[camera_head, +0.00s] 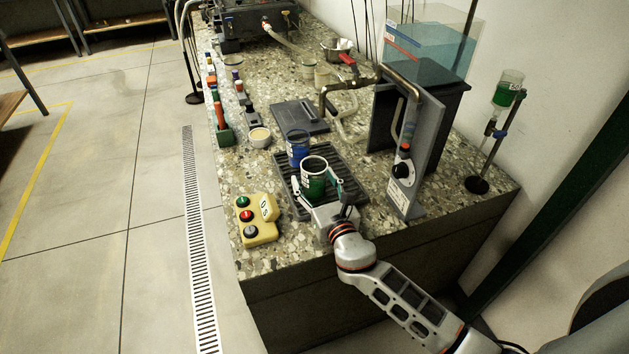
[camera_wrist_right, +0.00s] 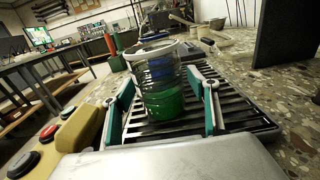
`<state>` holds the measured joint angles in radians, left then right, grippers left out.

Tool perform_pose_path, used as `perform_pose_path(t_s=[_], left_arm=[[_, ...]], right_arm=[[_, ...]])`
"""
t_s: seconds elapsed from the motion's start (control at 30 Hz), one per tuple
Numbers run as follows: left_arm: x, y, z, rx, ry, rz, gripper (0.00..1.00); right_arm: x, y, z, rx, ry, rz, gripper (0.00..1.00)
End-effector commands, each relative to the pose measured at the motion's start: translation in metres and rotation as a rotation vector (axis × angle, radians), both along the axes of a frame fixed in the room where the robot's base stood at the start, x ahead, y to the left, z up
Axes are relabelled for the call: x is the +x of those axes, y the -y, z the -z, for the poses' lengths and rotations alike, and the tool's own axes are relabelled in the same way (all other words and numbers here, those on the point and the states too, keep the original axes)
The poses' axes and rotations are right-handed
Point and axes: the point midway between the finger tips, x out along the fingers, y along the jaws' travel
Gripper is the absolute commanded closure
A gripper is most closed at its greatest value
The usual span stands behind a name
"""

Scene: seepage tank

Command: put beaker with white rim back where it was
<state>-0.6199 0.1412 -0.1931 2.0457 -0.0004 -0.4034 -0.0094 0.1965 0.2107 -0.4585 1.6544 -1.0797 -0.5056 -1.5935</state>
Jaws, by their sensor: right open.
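The beaker with white rim (camera_head: 314,177) holds green liquid and stands upright on the black slatted drain tray (camera_head: 283,176). My right gripper (camera_head: 318,191) is open, with one finger on each side of this beaker. In the right wrist view the beaker (camera_wrist_right: 158,85) stands between the open fingers of my right gripper (camera_wrist_right: 161,108), with a gap visible on the right. A blue beaker (camera_head: 297,147) stands just behind it on the tray and shows partly through the glass in the wrist view. My left gripper is not in view.
A yellow button box (camera_head: 257,217) sits left of the tray. An upright grey panel with a dial (camera_head: 403,172) stands to the right, with a pipe arching from it. A dark flat plate (camera_head: 300,117) lies behind the tray. A stand with a green-filled vessel (camera_head: 507,90) is far right.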

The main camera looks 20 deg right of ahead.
Motion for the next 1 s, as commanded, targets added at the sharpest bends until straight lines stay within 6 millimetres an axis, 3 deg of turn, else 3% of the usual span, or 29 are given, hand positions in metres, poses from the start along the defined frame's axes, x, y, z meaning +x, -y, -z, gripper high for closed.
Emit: perform_pose_path(t_s=[0.17, 0.6, 0.8, 1.0], left_arm=[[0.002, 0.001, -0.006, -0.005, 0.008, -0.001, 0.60], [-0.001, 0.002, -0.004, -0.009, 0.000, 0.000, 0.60], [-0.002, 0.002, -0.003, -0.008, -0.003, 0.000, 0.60], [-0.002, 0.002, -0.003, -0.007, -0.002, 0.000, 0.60]], right_arm=[[-0.015, 0.001, -0.003, -0.001, -0.001, -0.001, 0.41], [-0.100, 0.003, -0.003, 0.000, -0.002, -0.001, 0.41], [-0.118, 0.004, -0.003, -0.001, -0.001, 0.000, 0.41], [-0.120, 0.004, -0.004, -0.001, 0.001, 0.000, 0.41]])
